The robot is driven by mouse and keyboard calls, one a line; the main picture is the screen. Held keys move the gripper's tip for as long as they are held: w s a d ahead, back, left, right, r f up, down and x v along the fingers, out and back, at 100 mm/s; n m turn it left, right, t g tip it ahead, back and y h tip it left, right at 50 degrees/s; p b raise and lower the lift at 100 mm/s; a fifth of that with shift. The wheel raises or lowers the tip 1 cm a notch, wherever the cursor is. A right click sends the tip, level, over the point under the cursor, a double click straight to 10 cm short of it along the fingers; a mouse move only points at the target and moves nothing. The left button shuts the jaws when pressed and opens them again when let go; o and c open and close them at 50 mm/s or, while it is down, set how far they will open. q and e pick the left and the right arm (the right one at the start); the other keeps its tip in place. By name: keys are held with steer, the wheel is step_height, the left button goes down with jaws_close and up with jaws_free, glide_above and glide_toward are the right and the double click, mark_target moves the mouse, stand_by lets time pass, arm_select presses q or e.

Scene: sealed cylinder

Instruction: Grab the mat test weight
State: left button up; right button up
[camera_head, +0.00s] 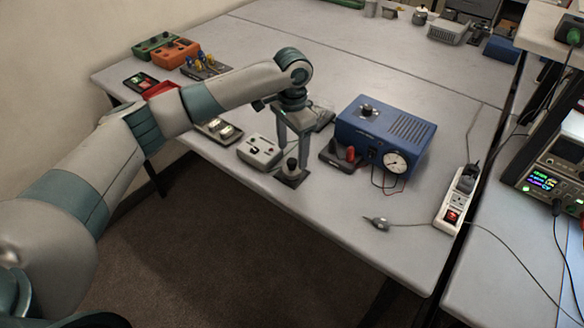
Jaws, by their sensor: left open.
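The test weight (291,167) is a small dark, knobbed piece. It stands upright on a small dark mat (294,181) near the front edge of the table. My left gripper (292,158) points down directly over the weight. Its two fingers are open and spread. The fingertips appear level with the weight's upper part, one to each side in the picture; I cannot tell whether they touch it. My right gripper is not in view.
A light grey box (261,152) stands close left of the mat. A dark stand with a red knob (341,155) and a blue device with a dial (385,135) are to the right. A power strip (455,203) lies farther right. The table front right of the mat is fairly clear.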

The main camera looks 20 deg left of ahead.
mark_target(292, 160)
arm_select(q)
steer(key=shift+f+p, duration=0.75)
steer(key=shift+p, duration=0.05)
step_height(292, 160, down, 3)
steer(key=shift+p, duration=0.65)
steer(key=shift+f, duration=0.35)
steer(key=shift+c, duration=0.6)
steer(key=shift+w, duration=0.1)
steer(key=c, duration=1.3)
steer(key=shift+r, duration=0.15)
steer(key=shift+c, duration=0.2)
